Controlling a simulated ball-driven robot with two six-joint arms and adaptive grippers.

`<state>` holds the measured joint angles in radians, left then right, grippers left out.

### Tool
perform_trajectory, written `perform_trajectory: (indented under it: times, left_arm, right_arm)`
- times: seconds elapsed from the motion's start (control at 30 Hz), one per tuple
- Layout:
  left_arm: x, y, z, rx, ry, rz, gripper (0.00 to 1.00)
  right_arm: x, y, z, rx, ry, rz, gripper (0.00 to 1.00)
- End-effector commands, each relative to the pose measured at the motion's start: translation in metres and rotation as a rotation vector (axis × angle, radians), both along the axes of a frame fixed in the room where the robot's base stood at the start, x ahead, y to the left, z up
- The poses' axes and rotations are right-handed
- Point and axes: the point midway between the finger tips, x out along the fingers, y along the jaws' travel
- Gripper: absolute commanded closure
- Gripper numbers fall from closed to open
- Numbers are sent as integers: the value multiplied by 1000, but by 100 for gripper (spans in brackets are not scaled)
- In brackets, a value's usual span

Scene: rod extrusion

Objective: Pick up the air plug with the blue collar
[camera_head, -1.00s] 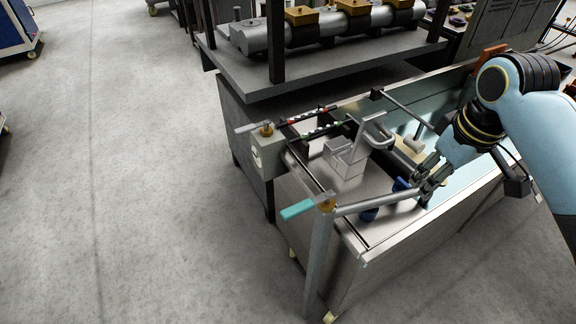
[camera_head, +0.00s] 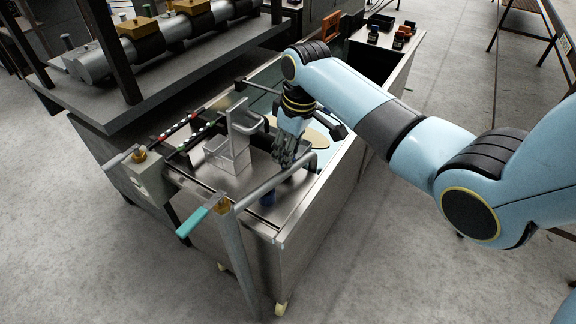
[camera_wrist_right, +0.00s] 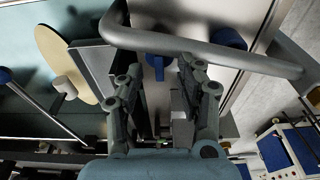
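In the right wrist view, one blue part (camera_wrist_right: 157,66) shows between my fingers and another blue part (camera_wrist_right: 228,38) lies up and right, by the bent metal pipe (camera_wrist_right: 190,48). I cannot tell which belongs to the air plug. My right gripper (camera_head: 284,162) points down, just behind the pipe in the head view. In the wrist view, its fingers (camera_wrist_right: 160,76) are apart, with no visible grip on the blue part. My left gripper is not in view.
A metal block with a looped handle (camera_head: 230,150) stands left of my right gripper. A pipe with a teal lever (camera_head: 197,218) runs along the bench front. A cream disc (camera_head: 316,138) lies to the right. Open floor surrounds the bench front.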

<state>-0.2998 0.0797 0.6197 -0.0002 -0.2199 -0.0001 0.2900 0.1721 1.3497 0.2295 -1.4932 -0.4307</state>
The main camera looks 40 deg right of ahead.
Motion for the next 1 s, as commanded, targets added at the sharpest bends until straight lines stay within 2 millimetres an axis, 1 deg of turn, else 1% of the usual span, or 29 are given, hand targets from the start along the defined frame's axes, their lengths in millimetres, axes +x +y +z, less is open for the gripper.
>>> perform_trajectory:
  times: [0.03,0.13,0.37,0.47,0.67,1.0]
  left_arm:
    - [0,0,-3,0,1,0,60]
    - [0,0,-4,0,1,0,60]
    - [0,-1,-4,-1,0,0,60]
    - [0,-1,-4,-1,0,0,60]
    - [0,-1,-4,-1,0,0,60]
    - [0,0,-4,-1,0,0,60]
  right_arm:
    - [0,0,-9,0,3,-1,63]
    - [1,0,-17,-2,1,0,63]
    - [2,0,-18,-1,0,1,63]
    - [2,0,-18,-1,0,1,74]
    - [2,0,-18,-1,1,0,100]
    - [2,0,-18,-1,1,0,100]
